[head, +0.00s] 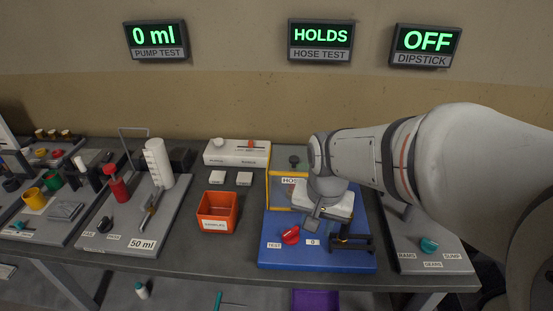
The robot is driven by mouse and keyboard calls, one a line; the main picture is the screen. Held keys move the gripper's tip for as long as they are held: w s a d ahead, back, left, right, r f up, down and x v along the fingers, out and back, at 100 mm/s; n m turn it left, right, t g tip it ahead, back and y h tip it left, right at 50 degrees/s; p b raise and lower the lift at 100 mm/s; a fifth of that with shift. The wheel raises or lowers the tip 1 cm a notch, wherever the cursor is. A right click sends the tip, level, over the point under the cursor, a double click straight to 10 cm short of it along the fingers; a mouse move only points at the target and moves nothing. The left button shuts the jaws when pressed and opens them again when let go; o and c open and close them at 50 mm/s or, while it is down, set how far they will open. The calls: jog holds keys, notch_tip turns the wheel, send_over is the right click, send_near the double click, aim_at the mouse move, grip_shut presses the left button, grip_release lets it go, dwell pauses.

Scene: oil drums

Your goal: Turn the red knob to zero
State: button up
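The red knob (290,235) sits on the front left of a blue board (320,260). Its pointer is tilted, with one end low toward the left, where a "TEST" label (274,245) lies. A "0" label (312,242) lies to the right of the knob. My gripper (313,223) is over the blue board, just to the right of and above the knob. It looks apart from the knob. The fingers are small and partly hidden by my wrist, so I cannot tell whether they are open or shut.
A black bracket (352,242) is on the blue board's right side. A yellow-framed box (285,190) stands behind the knob. An orange bin (218,211) is to the left. A teal knob (428,245) is on a grey board at right. The hose screen (320,36) reads "HOLDS".

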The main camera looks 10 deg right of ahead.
aim_at(291, 231)
jog(key=w+a+f+m+p, duration=0.1)
jog(key=w+m, duration=0.1)
jog(key=w+a+m+g+p, duration=0.1)
jog(key=w+m, duration=0.1)
jog(key=w, duration=0.1)
jog(key=w+a+f+m+p, duration=0.1)
jog(key=w+m, duration=0.1)
jog(key=shift+w+a+f+p, duration=0.3)
jog(key=shift+a+f+p, duration=0.05)
jog(key=shift+p, duration=0.05)
jog(key=shift+w+a+f, duration=0.1)
jog(key=shift+w+f, duration=0.05)
jog(key=shift+f, duration=0.1)
notch_tip(291, 231, down, 8)
jog(key=shift+r+p, duration=0.15)
jog(key=shift+p, duration=0.15)
grip_shut()
